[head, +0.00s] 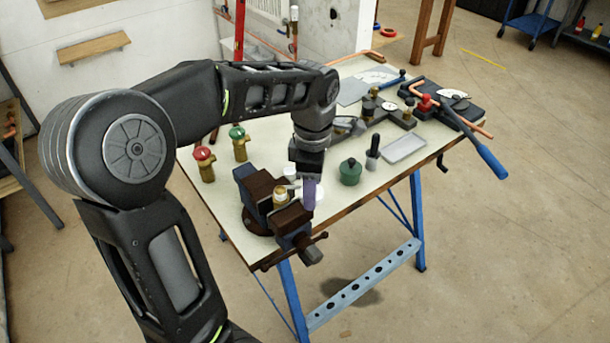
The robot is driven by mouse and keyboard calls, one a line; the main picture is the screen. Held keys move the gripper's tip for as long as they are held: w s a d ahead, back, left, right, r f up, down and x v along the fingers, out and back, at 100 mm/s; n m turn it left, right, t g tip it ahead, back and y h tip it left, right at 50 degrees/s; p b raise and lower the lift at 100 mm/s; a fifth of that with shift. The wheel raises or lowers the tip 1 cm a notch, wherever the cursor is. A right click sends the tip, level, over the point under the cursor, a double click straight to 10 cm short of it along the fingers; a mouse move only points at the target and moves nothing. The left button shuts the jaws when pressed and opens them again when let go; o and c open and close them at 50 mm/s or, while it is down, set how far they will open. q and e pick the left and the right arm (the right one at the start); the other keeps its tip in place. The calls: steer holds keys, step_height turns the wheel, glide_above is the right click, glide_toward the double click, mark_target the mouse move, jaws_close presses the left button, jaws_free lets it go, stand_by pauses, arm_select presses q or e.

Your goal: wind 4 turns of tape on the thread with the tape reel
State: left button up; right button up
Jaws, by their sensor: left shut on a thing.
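My left gripper (309,190) points down at the front left corner of the workbench, just right of the vise. It is shut on the tape reel (319,191), a white disc mostly hidden behind the purple-grey fingers. The brown-jawed vise (258,187) holds a small brass fitting (280,198) upright between its jaws. The fitting's pale top is close to the left of the gripper; its thread is too small to tell whether tape is on it. My right gripper is not in view.
Two brass valves, one with a red cap (203,155) and one green (237,134), stand behind the vise. A green pot (350,171), a dark brush-like tool (373,152) and a grey tray (405,148) lie to the right. A pipe bender (470,140) overhangs the right edge.

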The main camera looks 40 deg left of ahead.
arm_select(q)
steer(key=s, duration=0.4)
steer(key=shift+s+d+b, duration=0.3)
steer(key=shift+b, duration=0.1)
step_height(320, 180, up, 9)
steer(key=p, duration=0.5)
steer(key=shift+s+f+p, duration=0.15)
steer(key=shift+f+p, duration=0.05)
steer(key=shift+p, duration=0.2)
steer(key=w+d+f+m+b, duration=0.2)
steer(key=w+d+f+m, duration=0.4)
steer(key=m, duration=0.5)
steer(key=w+d+f+m+b, duration=0.2)
steer(key=w+d+f+m, duration=0.3)
steer(key=w+f+m, duration=0.4)
steer(key=m, duration=0.3)
steer(key=shift+w+d+f+m, duration=0.15)
steer(key=shift+d+m, duration=0.15)
steer(key=shift+d, duration=0.1)
